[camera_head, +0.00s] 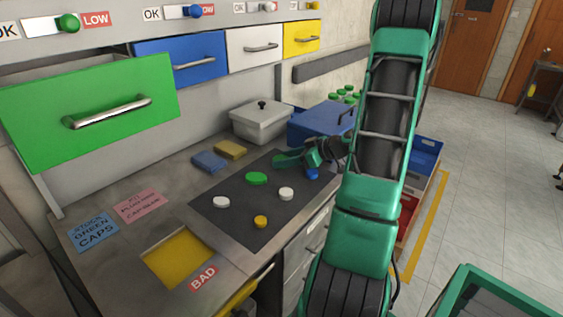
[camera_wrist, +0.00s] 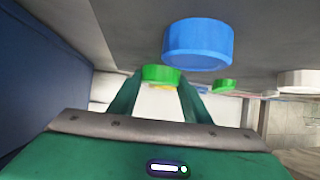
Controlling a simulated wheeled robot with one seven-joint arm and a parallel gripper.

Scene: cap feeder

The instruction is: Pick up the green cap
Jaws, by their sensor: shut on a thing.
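My gripper (camera_head: 282,160) is over the back right part of the dark mat, fingers pointing left. In the wrist view, the fingers (camera_wrist: 155,100) are shut on a green cap (camera_wrist: 160,75) at their tips. In the head view that cap cannot be told apart from the green fingers. A second green cap (camera_head: 257,179) lies on the mat, left of the fingertips; one also shows farther off in the wrist view (camera_wrist: 223,85). A blue cap (camera_head: 312,174) is on the mat beside my gripper, large in the wrist view (camera_wrist: 198,46).
White caps (camera_head: 221,202) and (camera_head: 286,193) and a yellow cap (camera_head: 261,221) lie on the mat (camera_head: 235,225). A grey lidded box (camera_head: 262,124) and blue box (camera_head: 318,125) stand behind. The green drawer (camera_head: 90,110) sticks out. A yellow-bottomed recess (camera_head: 178,258) is front left.

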